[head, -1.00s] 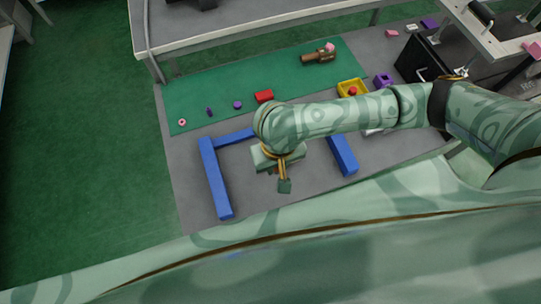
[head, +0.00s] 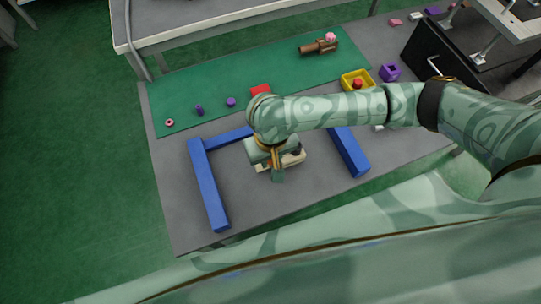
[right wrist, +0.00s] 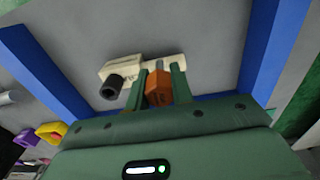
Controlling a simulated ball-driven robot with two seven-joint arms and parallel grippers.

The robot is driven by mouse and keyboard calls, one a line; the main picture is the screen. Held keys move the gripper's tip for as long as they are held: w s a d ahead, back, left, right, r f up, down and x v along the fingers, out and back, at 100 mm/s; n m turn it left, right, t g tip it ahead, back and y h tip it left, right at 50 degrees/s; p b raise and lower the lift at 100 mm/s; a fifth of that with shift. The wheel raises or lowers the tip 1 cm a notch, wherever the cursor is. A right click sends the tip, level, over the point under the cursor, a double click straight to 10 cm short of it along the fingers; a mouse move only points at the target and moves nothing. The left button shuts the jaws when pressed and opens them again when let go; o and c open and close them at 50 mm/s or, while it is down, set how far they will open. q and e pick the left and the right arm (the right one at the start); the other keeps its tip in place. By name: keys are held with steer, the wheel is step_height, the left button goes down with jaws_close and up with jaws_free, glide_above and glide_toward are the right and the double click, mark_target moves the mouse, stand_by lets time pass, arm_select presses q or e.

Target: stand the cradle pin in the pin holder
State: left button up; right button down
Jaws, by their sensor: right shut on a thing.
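My right gripper (right wrist: 159,74) is shut on an orange piece with a grey shank, which looks like the cradle pin (right wrist: 159,94). The orange end is nearest the wrist, and the grey shank points away from it. Beyond the fingertips is a cream block with a dark round tube, perhaps the pin holder (right wrist: 122,69). The shank overlaps the cream block in the picture; I cannot tell whether they touch. In the head view the right gripper (head: 277,170) is low over the grey mat, beside the cream block (head: 293,160), partly hiding it. My left gripper is not in view.
Blue bars (head: 208,187) and (head: 349,153) flank the gripper. A green strip (head: 180,95) behind holds a red block (head: 260,90), small purple pieces and a brown tool (head: 319,47). A yellow tray (head: 345,87) and a purple box (head: 390,72) stand to the right.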

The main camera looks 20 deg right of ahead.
steer(key=shift+f, duration=0.1)
steer(key=shift+f+p, duration=0.35)
steer(key=shift+f, duration=0.1)
steer(key=c, duration=1.2)
jaws_free()
